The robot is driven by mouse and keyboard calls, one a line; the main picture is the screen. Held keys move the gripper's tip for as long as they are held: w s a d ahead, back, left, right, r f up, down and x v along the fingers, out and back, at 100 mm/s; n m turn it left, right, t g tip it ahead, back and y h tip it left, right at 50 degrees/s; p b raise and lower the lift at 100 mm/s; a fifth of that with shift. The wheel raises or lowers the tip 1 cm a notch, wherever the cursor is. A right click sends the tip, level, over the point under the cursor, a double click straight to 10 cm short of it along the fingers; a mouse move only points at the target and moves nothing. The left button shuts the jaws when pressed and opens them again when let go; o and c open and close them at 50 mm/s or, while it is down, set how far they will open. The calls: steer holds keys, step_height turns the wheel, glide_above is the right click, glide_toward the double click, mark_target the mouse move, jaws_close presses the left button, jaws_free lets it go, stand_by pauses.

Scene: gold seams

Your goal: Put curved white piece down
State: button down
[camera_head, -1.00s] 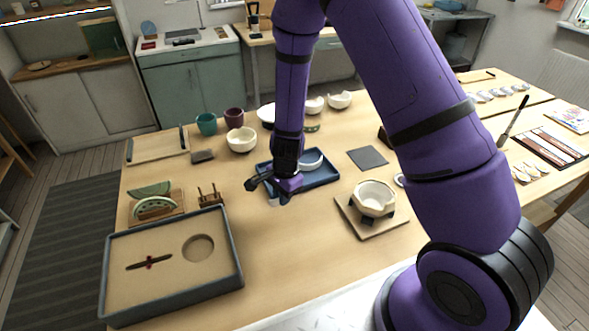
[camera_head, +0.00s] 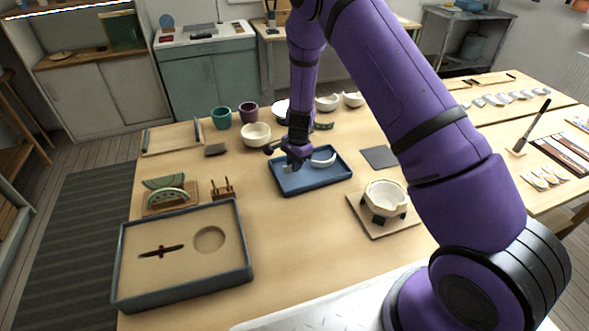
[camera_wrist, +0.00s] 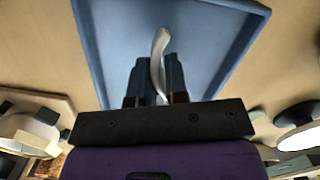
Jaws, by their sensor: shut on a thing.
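My gripper (camera_head: 291,162) is over the left part of the blue tray (camera_head: 312,186), pointing down. In the wrist view my gripper (camera_wrist: 158,80) is shut on a curved white piece (camera_wrist: 160,47), held edge-on between the dark fingers with the tray (camera_wrist: 112,35) behind it. In the head view only a small pale bit of the held piece (camera_head: 287,169) shows below the fingers. I cannot tell whether it touches the tray floor. Another curved white piece (camera_head: 323,162) lies in the tray, to the right of my gripper.
A white bowl (camera_head: 385,197) with a broken rim stands on a board to the right. A grey square (camera_head: 379,157) lies beside the tray. A cream bowl (camera_head: 256,134) and cups stand behind. A large dark-rimmed tray (camera_head: 183,290) is front left. Bare table lies in front of the blue tray.

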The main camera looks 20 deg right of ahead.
steer(key=shift+f, duration=1.15)
steer(key=shift+f, duration=0.1)
steer(key=c, duration=1.1)
jaws_free()
steer(key=r, duration=0.4)
steer(key=d+r, duration=0.1)
steer(key=r, duration=0.7)
steer(key=shift+w+d+r, duration=0.15)
steer(key=shift+d+r, duration=0.05)
